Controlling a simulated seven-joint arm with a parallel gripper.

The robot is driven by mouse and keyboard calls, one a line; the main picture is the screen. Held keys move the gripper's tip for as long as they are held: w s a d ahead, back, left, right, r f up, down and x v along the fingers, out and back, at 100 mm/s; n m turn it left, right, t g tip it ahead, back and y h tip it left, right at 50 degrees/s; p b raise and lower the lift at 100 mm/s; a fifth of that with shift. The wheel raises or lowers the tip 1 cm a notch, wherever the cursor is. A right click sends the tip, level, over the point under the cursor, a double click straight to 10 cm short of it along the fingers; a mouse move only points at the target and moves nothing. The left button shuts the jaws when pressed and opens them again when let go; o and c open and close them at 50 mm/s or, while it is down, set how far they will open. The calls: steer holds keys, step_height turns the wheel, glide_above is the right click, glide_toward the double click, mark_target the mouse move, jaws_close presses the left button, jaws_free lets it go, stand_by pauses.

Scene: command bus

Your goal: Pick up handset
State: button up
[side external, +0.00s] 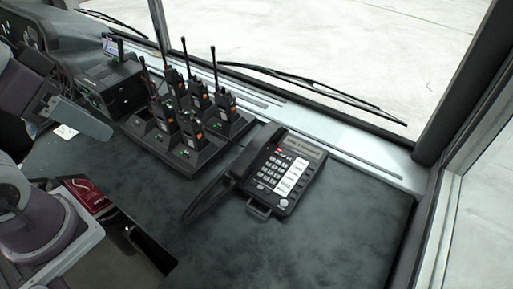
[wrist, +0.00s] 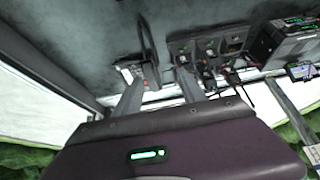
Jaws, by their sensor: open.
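The black handset (side external: 257,152) rests in its cradle along the left side of a dark desk phone (side external: 291,178) on the grey dashboard top. Its cord (side external: 208,192) loops out to the left. My gripper (side external: 88,120) is at the far left, well apart from the phone, with one grey finger clearly showing. In the wrist view my gripper (wrist: 160,92) is open, its fingers apart with nothing held between them. The phone (wrist: 139,71) shows small beyond the fingers there, and its handset is hard to make out.
Several upright radios with antennas stand in a black charger (side external: 172,153) left of the phone. A black box (side external: 110,86) stands farther left. A windshield (side external: 320,45) and ledge run behind. The dashboard (side external: 350,225) in front and right of the phone is clear.

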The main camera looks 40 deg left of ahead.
steer(key=shift+o, duration=1.1)
